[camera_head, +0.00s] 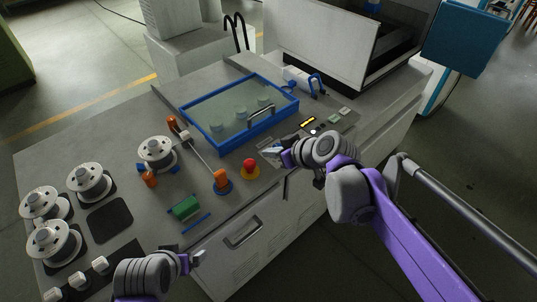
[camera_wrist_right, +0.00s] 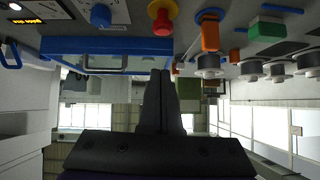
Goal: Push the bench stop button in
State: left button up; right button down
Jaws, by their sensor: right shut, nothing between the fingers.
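The stop button (camera_head: 250,164) is a red mushroom head on a yellow base on the grey bench, near its front edge. It also shows in the right wrist view (camera_wrist_right: 162,20), which is upside down, at the top middle. My right gripper (camera_head: 268,151) is shut and empty, just right of the button and apart from it in the head view. Its closed fingers (camera_wrist_right: 161,100) point toward the button in the wrist view. My left gripper (camera_head: 199,257) is at the bench's front edge, lower left; whether its jaws are open is unclear.
A blue-framed clear-lidded box (camera_head: 226,145) lies behind the button. An orange post (camera_head: 222,180) on a blue base and a green block (camera_head: 185,207) are left of it. Wire spools (camera_head: 89,184) stand at far left. A control panel with an amber display (camera_head: 307,121) is at right.

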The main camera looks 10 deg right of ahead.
aim_at(247, 161)
jog(key=x, duration=0.3)
jog(key=f+x, duration=0.1)
jog(key=x, duration=0.2)
jog(key=s+x, duration=0.1)
jog(key=x, duration=0.2)
jog(key=shift+w+d+f+b, duration=0.15)
jog(key=shift+w+f+b, duration=0.05)
jog(key=shift+f+b, duration=0.1)
jog(key=shift+f, duration=0.75)
